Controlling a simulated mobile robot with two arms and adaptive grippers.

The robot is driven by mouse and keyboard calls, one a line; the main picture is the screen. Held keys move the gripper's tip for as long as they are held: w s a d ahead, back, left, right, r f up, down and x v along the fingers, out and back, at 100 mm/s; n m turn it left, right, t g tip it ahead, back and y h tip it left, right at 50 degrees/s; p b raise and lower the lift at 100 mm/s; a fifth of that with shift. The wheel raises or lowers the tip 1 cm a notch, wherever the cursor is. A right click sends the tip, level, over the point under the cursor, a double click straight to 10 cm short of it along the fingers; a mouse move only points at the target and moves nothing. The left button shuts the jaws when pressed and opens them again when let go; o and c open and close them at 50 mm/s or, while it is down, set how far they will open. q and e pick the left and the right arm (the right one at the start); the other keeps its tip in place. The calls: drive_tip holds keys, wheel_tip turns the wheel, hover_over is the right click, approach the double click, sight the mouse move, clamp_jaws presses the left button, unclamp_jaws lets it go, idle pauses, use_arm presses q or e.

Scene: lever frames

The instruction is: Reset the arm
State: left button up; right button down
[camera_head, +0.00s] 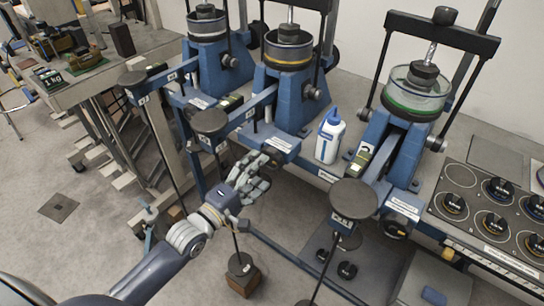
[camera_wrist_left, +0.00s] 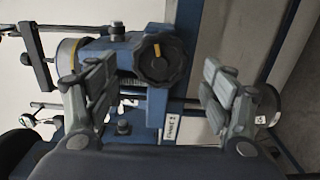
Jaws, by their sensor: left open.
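My left gripper (camera_head: 256,174) is open at the middle of the head view, in front of the middle blue lever frame (camera_head: 289,98). I see nothing held in it. In the left wrist view, its two fingers (camera_wrist_left: 155,90) stand wide apart, with a black knob (camera_wrist_left: 161,58) with a yellow mark showing between them. A blue lever frame stands on the right (camera_head: 408,140), with a green-ringed cell, and another at the back left (camera_head: 206,60). Round dark hanger plates (camera_head: 208,121) and (camera_head: 353,199) are at the lever ends. My right gripper is not seen.
A white bottle with a blue cap (camera_head: 330,138) stands between the middle and right frames. A weight tray (camera_head: 482,205) with several black weights lies at the right. Open floor (camera_head: 100,235) lies at the left.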

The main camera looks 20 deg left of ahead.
use_arm(q)
drive_tip(key=s+d+f+m+g+y, duration=0.1)
drive_tip(key=s+d+f+m+g, duration=0.25)
drive_tip(key=s+f+m, duration=0.2)
drive_tip(key=s+a+f+m+g+y, duration=0.25)
drive_tip(key=s+m+g, duration=0.25)
drive_tip(key=s, duration=0.6)
drive_tip(key=s+a+f+m+g+y, duration=0.2)
drive_tip(key=s+f+m+g+y, duration=0.25)
drive_tip(key=s, duration=0.55)
wheel_tip(320, 180, down, 25)
drive_tip(key=s+m+g+h, duration=0.1)
drive_tip(key=g+h, duration=0.1)
drive_tip(key=s+a+f+g, duration=0.1)
drive_tip(key=s+a+f, duration=0.2)
drive_tip(key=s+f, duration=1.4)
drive_tip(key=shift+s+a+f+m, duration=0.15)
drive_tip(key=shift+s+f+m, duration=0.1)
drive_tip(key=shift+s+m, duration=0.05)
